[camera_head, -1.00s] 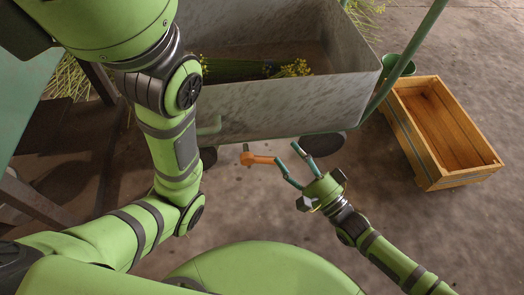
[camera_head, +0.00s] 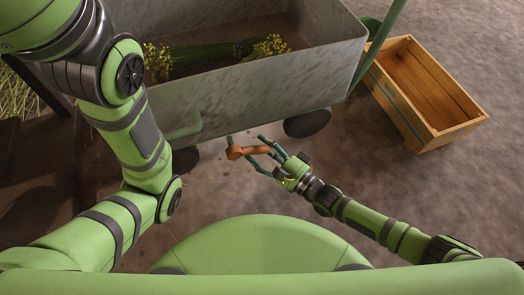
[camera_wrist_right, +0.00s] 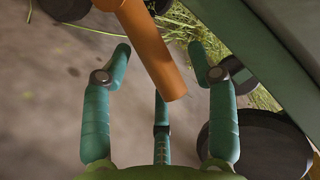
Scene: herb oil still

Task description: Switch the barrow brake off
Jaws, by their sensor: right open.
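The grey metal barrow (camera_head: 262,92) stands ahead of me. An orange lever (camera_head: 236,152), which looks like its brake handle, sticks out below its near side. My right gripper (camera_head: 256,148) is open at the lever. In the right wrist view the lever (camera_wrist_right: 150,50) comes down from the top, its free end between the spread teal fingers of my gripper (camera_wrist_right: 160,62). Gaps show on both sides of it there, and I see no grip on it. Where the lever joins the barrow is not clear. My left gripper is out of view.
Cut herbs with yellow flowers (camera_head: 268,46) lie in the barrow. Dark wheels (camera_head: 307,123) show under it. An empty wooden crate (camera_head: 425,95) stands on the floor at the right. Floor in front of the crate is clear.

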